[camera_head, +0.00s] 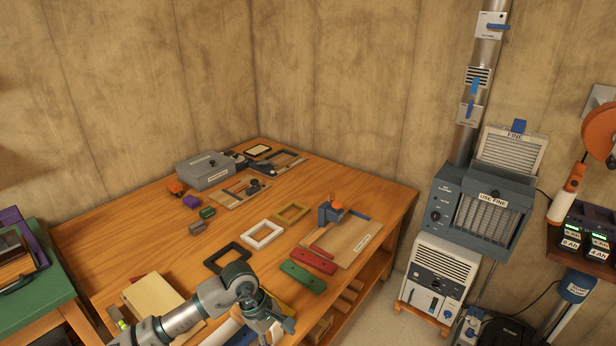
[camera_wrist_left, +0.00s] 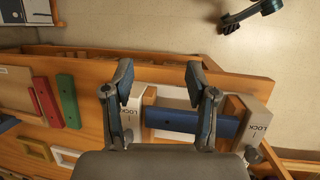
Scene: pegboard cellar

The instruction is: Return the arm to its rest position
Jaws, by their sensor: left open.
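My left arm enters from the bottom left in the head view, over the front edge of the wooden workbench (camera_head: 150,215). My left gripper (camera_head: 280,325) is at its end, low in that view, partly hidden by its own wrist. In the left wrist view my left gripper (camera_wrist_left: 159,80) has its two fingers spread apart with nothing held. Beyond the fingers a blue bar (camera_wrist_left: 178,123) lies between two white blocks marked LOCK (camera_wrist_left: 256,122). I cannot tell the exact gap between fingers and bar.
Red (camera_head: 313,261) and green (camera_head: 302,277) bars, a white frame (camera_head: 261,234), a black frame (camera_head: 227,257) and a clamp board (camera_head: 352,240) lie on the bench. A grey box (camera_head: 205,170) stands farther back. Floor (camera_head: 378,325) is clear right of the bench, before the blue filter unit (camera_head: 478,210).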

